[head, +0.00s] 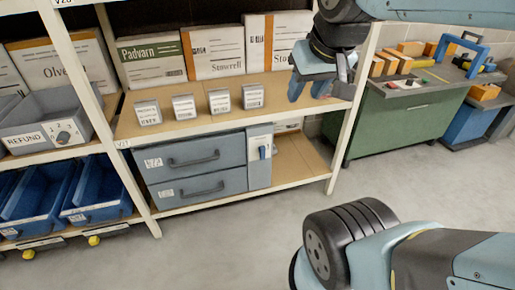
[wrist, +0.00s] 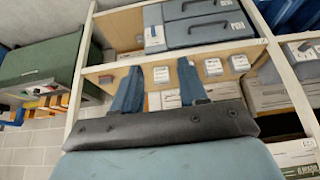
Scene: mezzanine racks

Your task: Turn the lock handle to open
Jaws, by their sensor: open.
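The lock handle (head: 262,152) is a small blue lever, upright on a pale panel (head: 259,172) at the right end of a grey-blue two-drawer unit (head: 195,166) on the lower shelf. Both drawers look shut. In the wrist view, which is turned over, the lock handle (wrist: 153,31) shows small beyond the fingertips. My gripper (head: 318,90) is open and empty, above and to the right of the panel, at the level of the upper shelf board. Its two blue fingers (wrist: 160,76) are wide apart and clear of the handle.
Several small labelled boxes (head: 220,101) stand on the upper shelf board above the drawers. A white rack post (head: 352,95) rises right of my gripper. A grey REFUND bin (head: 40,128) with a dial is at left. A green bench (head: 405,122) is at right. The floor in front is clear.

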